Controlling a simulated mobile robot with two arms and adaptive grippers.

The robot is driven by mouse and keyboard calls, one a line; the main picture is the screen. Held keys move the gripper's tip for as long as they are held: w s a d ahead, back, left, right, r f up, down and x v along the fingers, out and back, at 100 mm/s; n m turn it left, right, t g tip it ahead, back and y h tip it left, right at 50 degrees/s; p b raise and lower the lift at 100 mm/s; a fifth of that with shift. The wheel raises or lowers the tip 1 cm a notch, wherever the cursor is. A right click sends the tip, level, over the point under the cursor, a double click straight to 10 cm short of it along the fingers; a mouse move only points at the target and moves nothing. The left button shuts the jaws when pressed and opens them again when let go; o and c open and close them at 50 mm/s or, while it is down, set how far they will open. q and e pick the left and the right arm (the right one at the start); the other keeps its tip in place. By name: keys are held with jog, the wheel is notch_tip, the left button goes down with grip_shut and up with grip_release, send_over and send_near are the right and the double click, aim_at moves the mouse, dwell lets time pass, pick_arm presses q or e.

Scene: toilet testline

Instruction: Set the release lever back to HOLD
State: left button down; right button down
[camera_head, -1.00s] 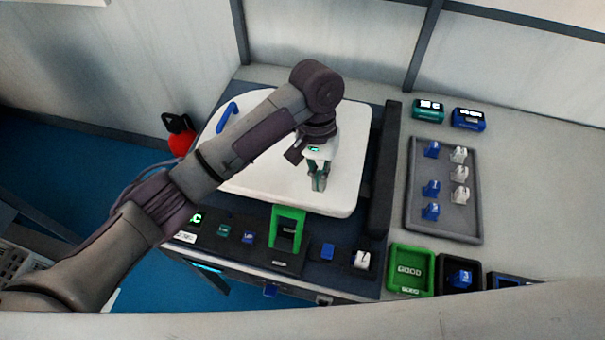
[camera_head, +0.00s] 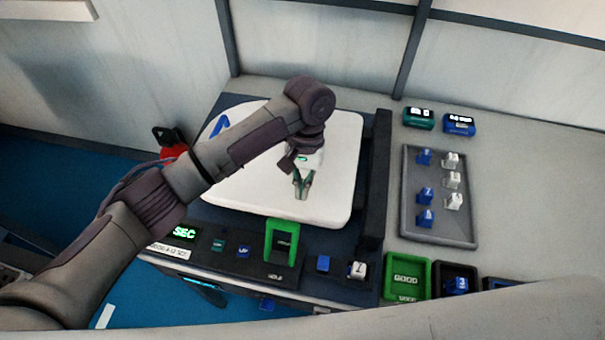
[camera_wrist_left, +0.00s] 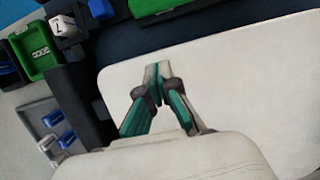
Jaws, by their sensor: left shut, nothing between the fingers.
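The release lever is a green frame (camera_head: 282,240) on the dark control panel along the near side of the white lid (camera_head: 250,190). A dark slot shows inside it, and small lettering that looks like HOLD is below it. I cannot tell its exact setting. My left gripper (camera_head: 301,196) is shut and empty, pointing down over the white lid, just beyond and slightly right of the green frame. In the left wrist view, its closed fingertips (camera_wrist_left: 157,72) point towards part of a green piece (camera_wrist_left: 155,6) at the top edge. My right gripper is not in view.
The panel also has a SEC display (camera_head: 185,233), small buttons and a white block (camera_head: 357,270). To the right are a green bin (camera_head: 407,277) and a grey tray (camera_head: 438,232) with several blue and white pieces. A red object (camera_head: 173,153) is left of the lid.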

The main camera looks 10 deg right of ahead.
aim_at(300, 212)
pick_arm(q)
jog(key=x, duration=0.3)
jog(key=shift+s+f+p, duration=0.1)
jog(key=shift+f+p, duration=0.2)
jog(key=shift+f, duration=0.05)
jog(key=s+p, duration=0.1)
jog(key=s+a+r+p, duration=0.1)
jog(key=shift+s+r, duration=0.25)
jog(key=shift+r, duration=0.05)
jog(key=shift+s+a+r, duration=0.1)
jog(key=shift+s, duration=0.25)
jog(key=shift+w, duration=0.1)
